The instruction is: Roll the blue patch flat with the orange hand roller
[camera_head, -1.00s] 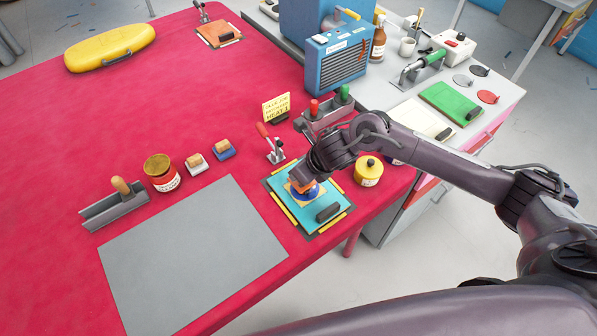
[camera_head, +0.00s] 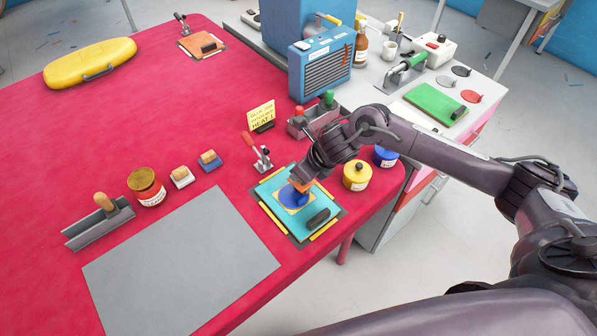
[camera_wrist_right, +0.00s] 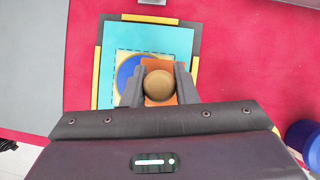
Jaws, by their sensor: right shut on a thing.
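The turquoise board (camera_head: 272,188) lies on the red table near its right edge, and also shows in the wrist view (camera_wrist_right: 180,38). On it is a round blue patch (camera_head: 292,198) on a cream square, partly covered in the wrist view (camera_wrist_right: 126,72). My right gripper (camera_head: 307,178) is shut on the orange hand roller (camera_head: 301,186). In the wrist view my right gripper (camera_wrist_right: 158,88) has its fingers either side of the roller's round wooden handle (camera_wrist_right: 158,84). The orange roller (camera_wrist_right: 150,67) sits over the patch's right part; contact is hard to tell. My left gripper is out of view.
A dark block (camera_head: 318,218) lies on the board's near corner. A red-handled clamp (camera_head: 258,153) stands behind the board. Yellow (camera_head: 356,176) and blue (camera_head: 386,157) pots stand to the right. A bare grey sheet (camera_head: 180,265) lies to the left.

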